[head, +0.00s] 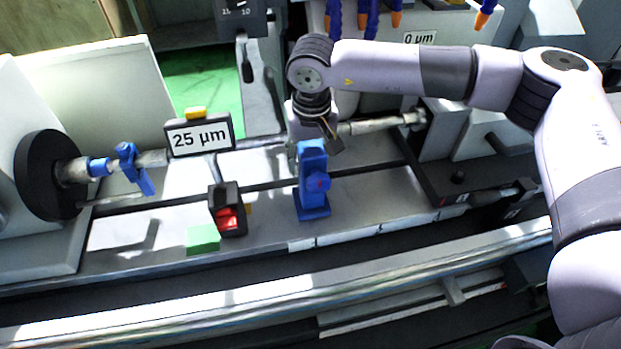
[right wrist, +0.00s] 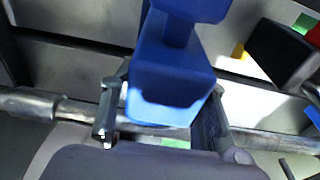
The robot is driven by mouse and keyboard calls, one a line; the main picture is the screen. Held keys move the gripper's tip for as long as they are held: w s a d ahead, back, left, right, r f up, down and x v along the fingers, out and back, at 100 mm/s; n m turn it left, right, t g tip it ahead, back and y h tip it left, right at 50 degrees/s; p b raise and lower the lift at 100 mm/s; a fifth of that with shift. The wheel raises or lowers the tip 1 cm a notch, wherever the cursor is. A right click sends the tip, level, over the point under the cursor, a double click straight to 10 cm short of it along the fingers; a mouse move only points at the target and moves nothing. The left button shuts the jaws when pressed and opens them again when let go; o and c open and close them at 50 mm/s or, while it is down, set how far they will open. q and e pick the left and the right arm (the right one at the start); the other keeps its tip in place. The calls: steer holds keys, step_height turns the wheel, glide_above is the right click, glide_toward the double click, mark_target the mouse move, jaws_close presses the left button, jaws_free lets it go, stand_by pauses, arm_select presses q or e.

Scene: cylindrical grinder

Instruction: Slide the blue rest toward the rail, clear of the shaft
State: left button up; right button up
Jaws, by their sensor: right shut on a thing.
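The blue rest (head: 313,185) stands upright on the grinder's bed, near the middle of the head view. My right gripper (head: 314,140) comes down from behind it and is shut on its upper part. In the right wrist view the blue rest (right wrist: 168,82) lies between the two fingers (right wrist: 160,122). The grey shaft (head: 262,142) runs behind the rest, partly hidden by my gripper; it also shows in the right wrist view (right wrist: 30,103). I cannot tell whether rest and shaft touch. The shiny rail (head: 270,296) runs along the front. My left gripper is not in view.
A gauge display reading 25 µm (head: 199,137) stands left of the rest, above a black box with a red switch (head: 228,218). A green block (head: 203,239) lies at the bed's front. A blue clamp (head: 130,165) sits on the shaft's left end.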

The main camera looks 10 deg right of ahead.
mark_target(314, 171)
steer(key=c, duration=0.7)
steer(key=shift+o, duration=0.2)
steer(key=shift+s+f, duration=0.1)
steer(key=shift+s, duration=0.15)
steer(key=shift+s+b, duration=0.75)
steer(key=shift+s, duration=1)
steer(key=shift+f, duration=0.1)
steer(key=shift+s+b, duration=0.1)
steer(key=shift+b, duration=0.35)
steer(key=o, duration=1.4)
steer(key=shift+r, duration=0.2)
steer(key=shift+c, duration=0.2)
